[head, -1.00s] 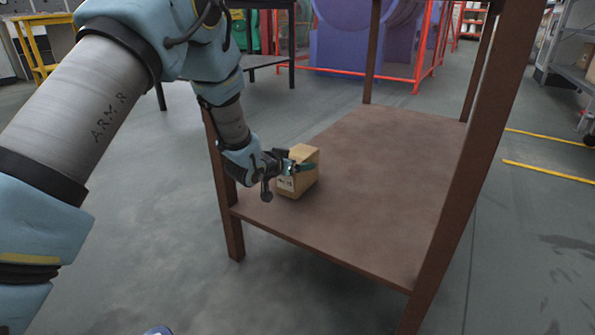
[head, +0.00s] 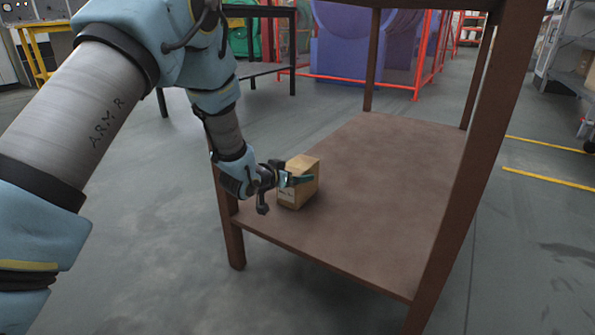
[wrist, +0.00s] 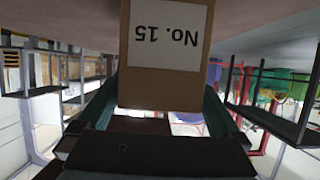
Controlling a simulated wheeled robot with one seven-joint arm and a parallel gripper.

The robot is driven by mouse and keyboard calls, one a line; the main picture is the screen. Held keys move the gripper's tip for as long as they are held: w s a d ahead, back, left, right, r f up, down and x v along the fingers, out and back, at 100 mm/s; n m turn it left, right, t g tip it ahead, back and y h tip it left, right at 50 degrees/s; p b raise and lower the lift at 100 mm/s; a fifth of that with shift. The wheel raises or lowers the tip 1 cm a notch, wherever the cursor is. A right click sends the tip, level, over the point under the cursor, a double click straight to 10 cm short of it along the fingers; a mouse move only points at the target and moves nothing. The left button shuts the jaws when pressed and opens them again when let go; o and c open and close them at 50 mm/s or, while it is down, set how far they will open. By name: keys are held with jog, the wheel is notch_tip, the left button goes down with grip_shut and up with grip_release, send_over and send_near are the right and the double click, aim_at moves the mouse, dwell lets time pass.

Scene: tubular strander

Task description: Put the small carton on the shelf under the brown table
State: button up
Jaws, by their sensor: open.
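The small carton (head: 301,186) is a brown box standing on the lower shelf (head: 385,190) of the brown table, near its left front corner. In the wrist view the carton (wrist: 164,85) appears upside down, with a white label reading "No. 15" facing me. My gripper (head: 297,180) is at the carton's near left side with its jaws open. In the wrist view the fingers (wrist: 160,112) lie on either side of the carton's edge. I cannot tell whether they touch it.
The table's legs, such as the right front one (head: 455,190), frame the shelf. The shelf is bare to the right of and behind the carton. A dark table (head: 262,70) and a red-railed purple machine (head: 355,50) stand behind.

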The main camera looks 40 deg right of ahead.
jog(key=p+v, duration=0.4)
jog(key=v, duration=0.6)
